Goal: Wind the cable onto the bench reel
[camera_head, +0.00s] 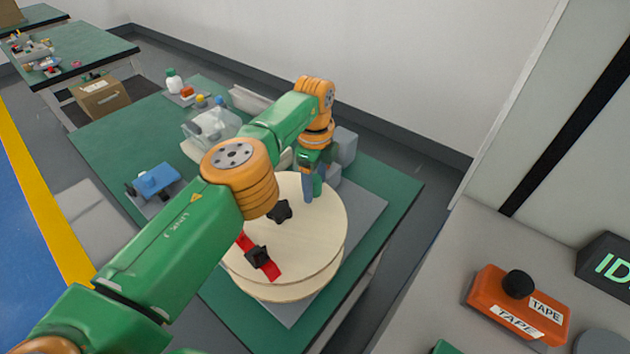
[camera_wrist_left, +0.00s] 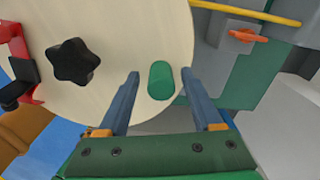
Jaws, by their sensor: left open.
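The bench reel (camera_head: 315,220) has pale wooden round flanges and a black star knob (camera_head: 280,211) at its centre. The reel also fills the upper left of the left wrist view (camera_wrist_left: 120,40). A red bar (camera_head: 243,242) with a black knob lies across its near edge. A green upright peg (camera_wrist_left: 161,80) stands near the flange's rim. My left gripper (camera_head: 312,187) is over that rim, open, with its blue fingers on either side of the peg and a gap to each. A yellow cable (camera_wrist_left: 245,12) runs past a grey block with an orange lever (camera_wrist_left: 248,36). My right gripper is not in view.
The reel stands on a grey plate on a green bench (camera_head: 110,140). Grey blocks (camera_head: 345,145) are behind my gripper. A clear bin (camera_head: 210,125) and a blue tool (camera_head: 155,180) lie left. An orange tape dispenser (camera_head: 518,305) is on the right-hand counter.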

